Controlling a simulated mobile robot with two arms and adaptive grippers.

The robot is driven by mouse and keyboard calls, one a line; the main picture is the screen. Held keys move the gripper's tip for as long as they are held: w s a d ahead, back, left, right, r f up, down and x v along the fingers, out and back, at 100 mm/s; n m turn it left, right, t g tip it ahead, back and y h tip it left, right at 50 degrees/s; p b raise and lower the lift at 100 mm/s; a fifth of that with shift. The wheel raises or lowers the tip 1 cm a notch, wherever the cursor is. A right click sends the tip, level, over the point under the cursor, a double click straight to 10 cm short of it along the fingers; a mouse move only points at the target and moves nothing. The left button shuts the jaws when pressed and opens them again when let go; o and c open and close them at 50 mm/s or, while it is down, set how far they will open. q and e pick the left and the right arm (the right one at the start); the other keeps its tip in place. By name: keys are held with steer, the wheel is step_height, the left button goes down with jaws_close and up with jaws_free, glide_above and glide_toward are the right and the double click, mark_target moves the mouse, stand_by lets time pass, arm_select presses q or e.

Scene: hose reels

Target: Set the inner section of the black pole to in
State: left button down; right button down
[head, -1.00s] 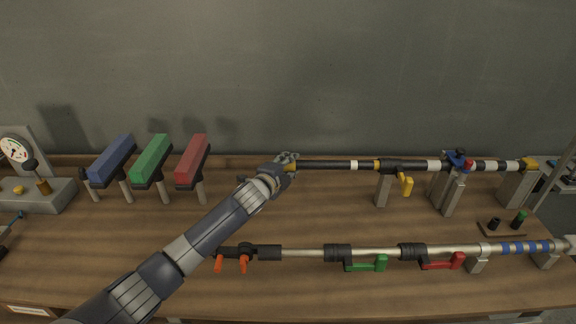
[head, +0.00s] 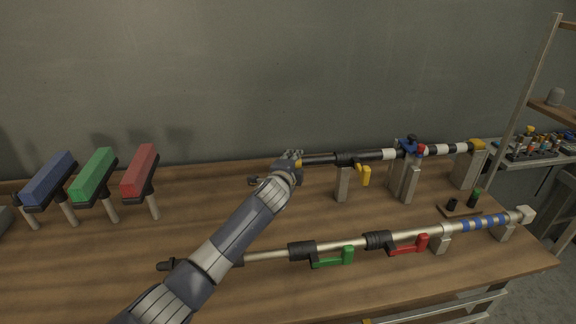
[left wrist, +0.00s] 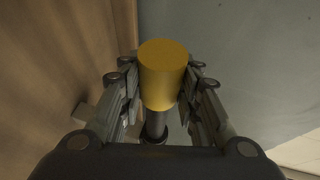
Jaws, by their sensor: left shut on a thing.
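The black pole (head: 372,155) lies level on grey stands at the back of the table, with white bands toward its right end. Its thinner inner section (head: 320,159) comes out leftward from a black collar with a yellow lever (head: 366,176), which hangs down. My left gripper (head: 290,163) is shut on the yellow end grip (left wrist: 163,75) of the inner section. In the left wrist view my left gripper (left wrist: 162,88) has a finger on each side of this grip, with the dark pole beyond it. A short length shows between gripper and collar. My right gripper is out of view.
A silver pole (head: 380,241) with green (head: 332,258) and red (head: 408,246) levers lies in front. Blue, green and red blocks (head: 140,170) stand at left on posts. A blue clamp (head: 408,148) sits on the black pole. A shelf rack (head: 520,90) stands at right.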

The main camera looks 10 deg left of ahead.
arm_select(q)
steer(key=shift+d, duration=0.1)
steer(key=c, duration=1.2)
jaws_free()
steer(key=shift+o, duration=0.2)
steer(key=shift+d+f, duration=0.1)
steer(key=v, duration=1.2)
